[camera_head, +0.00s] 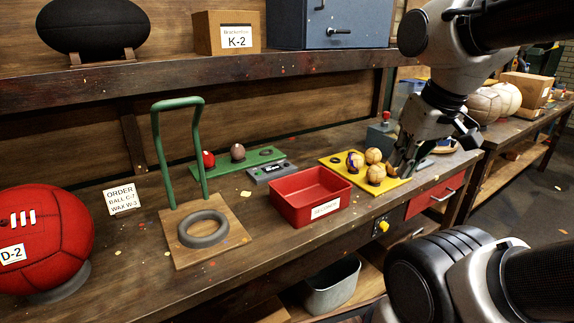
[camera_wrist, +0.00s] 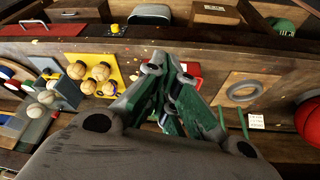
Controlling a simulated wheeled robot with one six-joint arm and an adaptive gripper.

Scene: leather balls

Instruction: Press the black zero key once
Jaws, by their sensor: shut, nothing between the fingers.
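A small grey box with a dark display (camera_head: 270,171) sits on the bench behind the red bin, at the front edge of a green board. It looks like a scale readout. A small dark spot shows near its right end, but I cannot tell whether that is the black zero key. My gripper (camera_head: 396,170) is shut and empty, over the right end of the yellow tray, well to the right of the grey box. In the wrist view my gripper (camera_wrist: 172,125) has its fingers together, and they cover the middle, so I cannot make out the grey box there.
The yellow tray (camera_head: 337,161) holds several tan balls. The red bin (camera_head: 302,214) stands between it and a wooden board (camera_head: 237,234) with a grey ring and green hoop. A red ball (camera_head: 62,236) sits at the left. The green board (camera_head: 228,167) carries two small balls.

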